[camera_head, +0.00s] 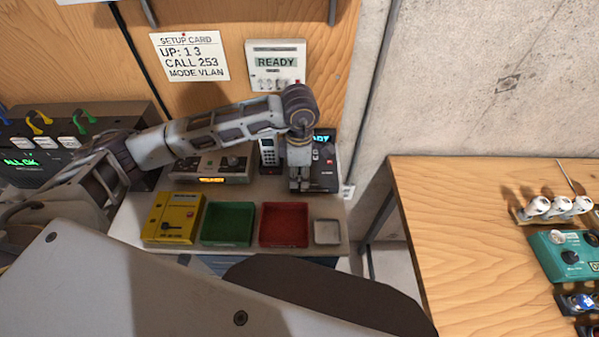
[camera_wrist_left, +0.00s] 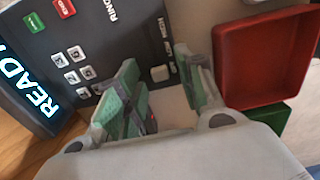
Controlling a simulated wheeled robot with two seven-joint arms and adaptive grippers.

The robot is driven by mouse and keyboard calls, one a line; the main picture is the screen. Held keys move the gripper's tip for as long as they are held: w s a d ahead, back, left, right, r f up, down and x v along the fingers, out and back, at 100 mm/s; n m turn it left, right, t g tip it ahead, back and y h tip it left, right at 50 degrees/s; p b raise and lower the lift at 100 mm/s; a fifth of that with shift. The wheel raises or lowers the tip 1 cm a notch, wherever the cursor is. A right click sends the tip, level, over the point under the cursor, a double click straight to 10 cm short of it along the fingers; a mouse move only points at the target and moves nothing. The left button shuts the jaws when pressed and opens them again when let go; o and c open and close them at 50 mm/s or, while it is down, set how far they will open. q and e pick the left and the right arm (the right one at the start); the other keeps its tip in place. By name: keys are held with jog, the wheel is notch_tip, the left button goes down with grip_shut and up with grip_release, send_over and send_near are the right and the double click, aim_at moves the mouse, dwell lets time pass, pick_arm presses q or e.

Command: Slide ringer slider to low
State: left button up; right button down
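The dark desk phone (camera_head: 326,172) stands on the bench, partly hidden behind my left arm. In the left wrist view the phone face (camera_wrist_left: 90,35) shows a lit READY screen, a keypad, green and red keys and partly cut-off RINGER lettering. A small pale slider knob (camera_wrist_left: 160,73) sits beside small printed labels, near the phone's edge; only HIGH is fairly legible. My left gripper (camera_head: 299,184) points down over the phone. In the wrist view its green-padded fingers (camera_wrist_left: 158,85) are apart, with the knob visible in the gap between them. I cannot tell whether they touch it. My right gripper is not visible.
A yellow box (camera_head: 172,218), a green tray (camera_head: 228,224), a red tray (camera_head: 284,225) and a small pale tray (camera_head: 327,232) line the bench front. A READY panel (camera_head: 276,64) hangs on the wall. A wooden table (camera_head: 470,220) stands at right.

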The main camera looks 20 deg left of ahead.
pick_arm(q)
grip_shut()
jog(key=shift+d, duration=0.1)
jog(key=shift+w+d+b, duration=0.2)
jog(key=shift+d+b, duration=0.3)
jog(key=shift+w+d+b, duration=0.15)
jog(key=shift+d+b, duration=0.35)
grip_release()
jog(key=shift+r, duration=0.15)
